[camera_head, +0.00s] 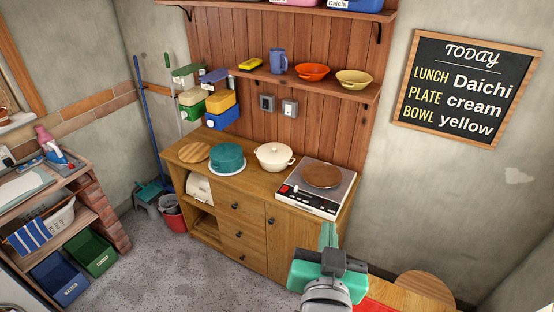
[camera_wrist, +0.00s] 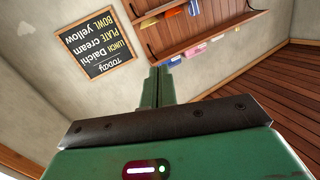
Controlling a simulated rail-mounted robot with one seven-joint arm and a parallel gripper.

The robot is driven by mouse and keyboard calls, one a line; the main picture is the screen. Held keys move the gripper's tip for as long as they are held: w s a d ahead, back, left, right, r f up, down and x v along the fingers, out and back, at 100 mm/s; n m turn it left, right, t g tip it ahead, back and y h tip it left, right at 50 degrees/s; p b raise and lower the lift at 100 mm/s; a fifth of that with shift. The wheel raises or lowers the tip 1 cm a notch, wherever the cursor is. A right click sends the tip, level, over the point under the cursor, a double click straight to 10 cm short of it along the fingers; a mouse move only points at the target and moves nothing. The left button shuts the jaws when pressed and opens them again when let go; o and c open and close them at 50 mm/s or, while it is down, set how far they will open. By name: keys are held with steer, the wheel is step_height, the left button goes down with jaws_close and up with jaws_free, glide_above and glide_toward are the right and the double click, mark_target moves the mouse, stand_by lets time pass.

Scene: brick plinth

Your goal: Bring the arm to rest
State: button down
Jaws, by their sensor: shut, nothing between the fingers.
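My gripper (camera_head: 328,236) is in the lower middle of the head view, green with a dark bar across its base. Its two fingers are together, pointing up in the picture, with nothing between them. It is held in front of the wooden cabinet (camera_head: 240,236), apart from it. In the wrist view the shut fingers (camera_wrist: 158,86) stand in the middle, and the wall and shelves show beyond them, turned over.
A hot plate (camera_head: 312,205) with a brown round lid or board, a cream pot (camera_head: 274,156) and a teal pot (camera_head: 228,158) stand on the cabinet. A wooden stool (camera_head: 426,284) is at lower right. A chalkboard (camera_head: 469,90) hangs on the wall. Grey floor (camera_head: 180,275) is clear at left.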

steer(key=s+a+r+n+t+y, duration=0.1)
steer(key=s+a+r+t, duration=0.1)
steer(key=r, duration=0.7)
steer(key=s+a+r+n+t+y, duration=0.1)
steer(key=s+a+r+t, duration=0.2)
steer(key=s+r, duration=0.4)
steer(key=s+a+r+n+t+y, duration=0.1)
steer(key=s+a+r+t, duration=0.2)
steer(key=r, duration=0.8)
steer(key=shift+s+a+r+n, duration=0.3)
steer(key=shift+s+a+r, duration=0.1)
steer(key=shift+s+a, duration=0.25)
